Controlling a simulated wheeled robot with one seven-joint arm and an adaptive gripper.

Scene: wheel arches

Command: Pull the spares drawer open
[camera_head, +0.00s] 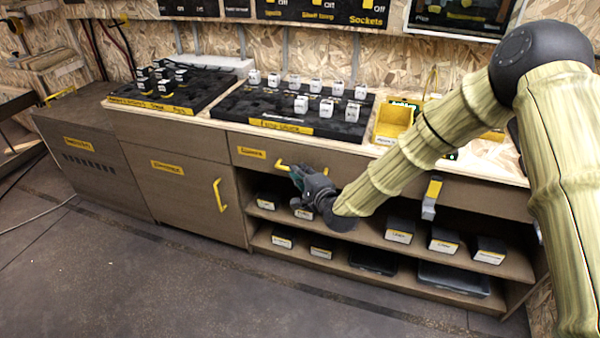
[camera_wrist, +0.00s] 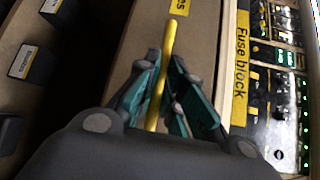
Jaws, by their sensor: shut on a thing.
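The spares drawer (camera_head: 240,163) is a wide brown front under the worktop, left of my arm, with a small yellow label (camera_head: 251,152) and a yellow bar handle (camera_head: 282,165). Its front looks flush with the cabinet. My gripper (camera_head: 293,171) is at the handle, its dark fingers covering most of the bar. In the wrist view the green-padded fingers of my gripper (camera_wrist: 165,62) are shut around the yellow handle (camera_wrist: 170,37), with the bar running between them. The brown drawer front (camera_wrist: 202,38) lies behind, part of its label showing at the top.
Open shelves with labelled dark bins (camera_head: 399,231) lie below the drawer. A cupboard (camera_head: 180,195) with a yellow handle stands to the left. Block trays (camera_head: 290,108) and a yellow bin (camera_head: 397,122) sit on the worktop. The floor (camera_head: 190,280) in front is clear.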

